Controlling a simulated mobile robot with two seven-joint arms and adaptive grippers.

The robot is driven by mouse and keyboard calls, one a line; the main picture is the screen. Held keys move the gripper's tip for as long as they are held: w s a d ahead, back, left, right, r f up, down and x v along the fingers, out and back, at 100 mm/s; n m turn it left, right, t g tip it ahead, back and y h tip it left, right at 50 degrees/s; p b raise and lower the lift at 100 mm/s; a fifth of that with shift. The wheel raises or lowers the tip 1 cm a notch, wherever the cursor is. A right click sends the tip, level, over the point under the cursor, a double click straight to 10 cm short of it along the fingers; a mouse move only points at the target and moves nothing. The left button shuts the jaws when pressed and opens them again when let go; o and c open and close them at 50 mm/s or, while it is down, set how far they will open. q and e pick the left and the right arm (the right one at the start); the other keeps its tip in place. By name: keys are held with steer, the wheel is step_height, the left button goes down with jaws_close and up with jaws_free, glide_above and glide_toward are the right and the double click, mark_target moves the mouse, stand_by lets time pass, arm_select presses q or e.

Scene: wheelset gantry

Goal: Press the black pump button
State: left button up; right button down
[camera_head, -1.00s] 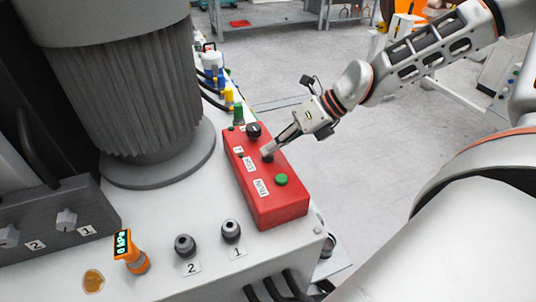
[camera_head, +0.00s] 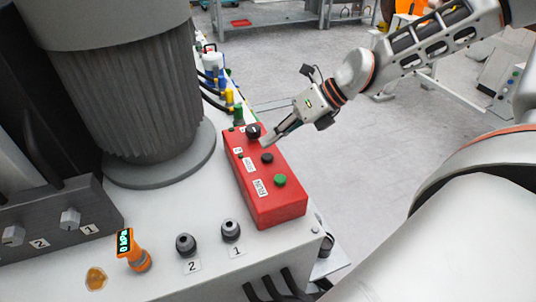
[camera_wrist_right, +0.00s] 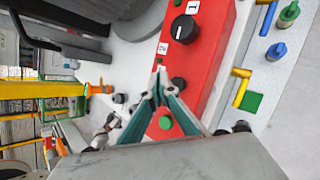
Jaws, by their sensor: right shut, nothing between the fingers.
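The red control box (camera_head: 268,203) lies on the white machine top. Its black pump button (camera_head: 267,158) sits between a black rotary knob (camera_head: 253,130) and a green button (camera_head: 280,180). My right gripper (camera_head: 267,141) is shut and empty, its tips over the box between knob and black button, apart from the button in this view. In the right wrist view the shut fingertips (camera_wrist_right: 159,76) point towards the box, with the black button (camera_wrist_right: 178,84) beside them and the green button (camera_wrist_right: 166,122) partly behind a finger. My left gripper is not in view.
An orange gauge (camera_head: 131,250) with a lit display and two dark knobs (camera_head: 186,244) (camera_head: 231,230) stand in front of the box. A large ribbed motor (camera_head: 125,90) rises at left. Coloured fittings (camera_head: 228,97) line the edge behind.

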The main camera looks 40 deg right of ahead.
mark_target(270, 155)
steer(key=shift+r+p, duration=0.55)
steer(key=shift+r, duration=1.25)
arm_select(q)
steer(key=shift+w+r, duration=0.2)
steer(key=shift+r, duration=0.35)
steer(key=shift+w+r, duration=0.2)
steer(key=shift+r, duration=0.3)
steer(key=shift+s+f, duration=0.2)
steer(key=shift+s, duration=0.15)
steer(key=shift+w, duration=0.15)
